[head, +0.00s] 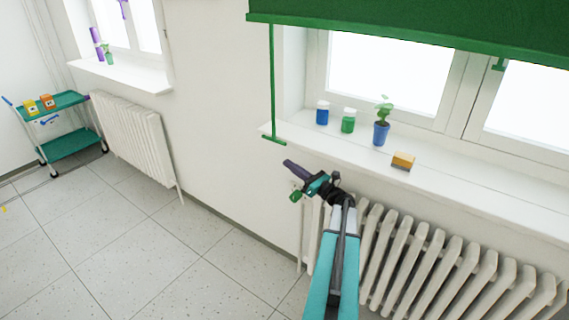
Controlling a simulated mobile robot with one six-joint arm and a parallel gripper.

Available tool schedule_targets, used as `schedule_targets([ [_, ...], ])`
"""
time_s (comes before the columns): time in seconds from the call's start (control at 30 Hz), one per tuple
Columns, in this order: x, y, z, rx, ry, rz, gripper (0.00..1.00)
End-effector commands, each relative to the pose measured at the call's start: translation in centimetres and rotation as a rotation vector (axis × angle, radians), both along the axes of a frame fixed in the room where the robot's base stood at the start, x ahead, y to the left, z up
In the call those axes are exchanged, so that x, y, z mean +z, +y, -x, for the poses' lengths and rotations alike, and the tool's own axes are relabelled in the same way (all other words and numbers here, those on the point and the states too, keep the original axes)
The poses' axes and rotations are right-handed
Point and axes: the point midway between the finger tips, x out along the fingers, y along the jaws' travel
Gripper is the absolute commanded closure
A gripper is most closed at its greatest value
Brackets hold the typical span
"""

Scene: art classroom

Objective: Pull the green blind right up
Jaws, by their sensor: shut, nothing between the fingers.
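The green blind (420,25) hangs partway down over the top of the right window. A thin green pull rod (272,85) hangs from near its left end and ends in a short green crossbar (274,140) by the left end of the sill. My gripper (287,163) is shut and empty. In the picture it is just below and right of the crossbar, apart from it. A small green T-shaped piece (498,64) shows just below the blind's lower edge at right.
The white sill (470,178) holds a blue jar (322,113), a green jar (348,121), a plant in a blue pot (381,132) and a yellow-brown sponge-like block (403,161). A radiator (440,262) stands below. A green trolley (62,146) is far left. The floor at left is clear.

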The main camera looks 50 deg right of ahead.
Motion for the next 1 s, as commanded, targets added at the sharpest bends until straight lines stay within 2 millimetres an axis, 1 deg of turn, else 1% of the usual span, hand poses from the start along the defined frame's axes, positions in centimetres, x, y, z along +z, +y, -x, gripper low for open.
schedule_targets([
  [0.03, -0.4, 0.0, 1.0, -0.002, -0.001, -0.001, 1.00],
  [0.2, -1.0, -0.2, 3.5, -0.001, 0.000, 0.000, 1.00],
  [0.4, -1.5, -0.3, 5.6, 0.001, 0.000, 0.000, 1.00],
  [0.57, -1.6, -0.4, 6.2, 0.001, 0.001, 0.000, 1.00],
  [0.83, -1.6, -0.4, 6.2, 0.002, 0.001, 0.000, 1.00],
  [0.87, -1.6, -0.3, 6.2, 0.003, 0.000, 0.000, 0.97],
  [1.0, -1.9, 0.1, 5.9, 0.010, 0.008, 0.006, 0.73],
])
